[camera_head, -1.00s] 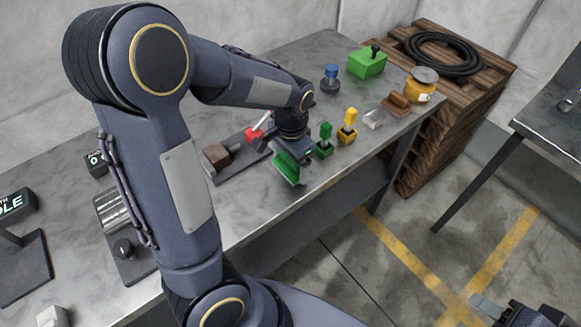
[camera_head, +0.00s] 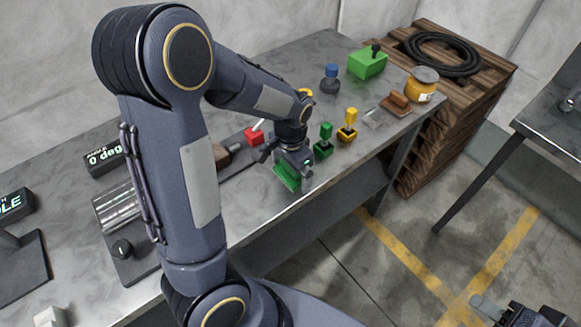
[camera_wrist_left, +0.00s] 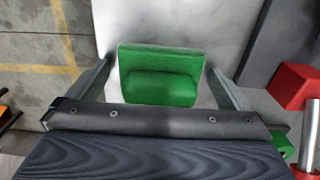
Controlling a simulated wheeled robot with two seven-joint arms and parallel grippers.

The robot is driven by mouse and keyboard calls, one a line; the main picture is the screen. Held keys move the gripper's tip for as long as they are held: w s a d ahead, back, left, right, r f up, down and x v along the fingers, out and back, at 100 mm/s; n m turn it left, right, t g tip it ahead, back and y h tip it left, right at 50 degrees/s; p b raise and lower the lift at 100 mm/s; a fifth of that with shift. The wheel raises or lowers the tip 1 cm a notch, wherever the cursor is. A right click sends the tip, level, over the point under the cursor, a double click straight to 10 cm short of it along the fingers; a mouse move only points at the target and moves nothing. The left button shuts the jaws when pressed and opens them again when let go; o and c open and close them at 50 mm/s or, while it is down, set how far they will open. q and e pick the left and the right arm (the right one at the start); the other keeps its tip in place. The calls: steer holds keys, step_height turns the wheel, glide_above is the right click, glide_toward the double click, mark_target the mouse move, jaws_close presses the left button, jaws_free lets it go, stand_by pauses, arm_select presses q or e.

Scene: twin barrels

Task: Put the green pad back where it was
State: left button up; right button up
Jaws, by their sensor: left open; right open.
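The green pad (camera_head: 286,178) is at the front edge area of the grey workbench, partly covered by my left gripper. In the left wrist view the pad (camera_wrist_left: 160,80) is a green block with a thin upright back part. It lies between the two spread fingers of my left gripper (camera_wrist_left: 158,65), with a gap visible on each side. In the head view my left gripper (camera_head: 287,164) is just above and around the pad. What lies directly under the pad is hard to tell. My right gripper (camera_head: 489,306) is open and empty at the bottom right, over the floor.
Green (camera_head: 323,142) and yellow (camera_head: 347,127) stamp-like pieces stand right of my left gripper. A red block (camera_head: 254,137) with a lever is left of it. A blue-topped piece (camera_head: 330,78), green box (camera_head: 368,62) and orange jar (camera_head: 422,86) are farther back.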

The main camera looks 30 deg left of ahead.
arm_select(q)
step_height(320, 180, up, 12)
steer(key=p, duration=0.1)
steer(key=s+d+r+n+t+h, duration=0.1)
steer(key=s+d+n+t+h, duration=0.1)
steer(key=s, duration=0.6)
steer(key=s+d+r+n+t+h, duration=0.1)
steer(key=s+d+n+t, duration=0.1)
steer(key=s, duration=0.7)
steer(key=shift+n+t+h, duration=0.4)
steer(key=shift+n+t, duration=0.4)
steer(key=shift+n, duration=0.3)
steer(key=shift+d+r, duration=0.1)
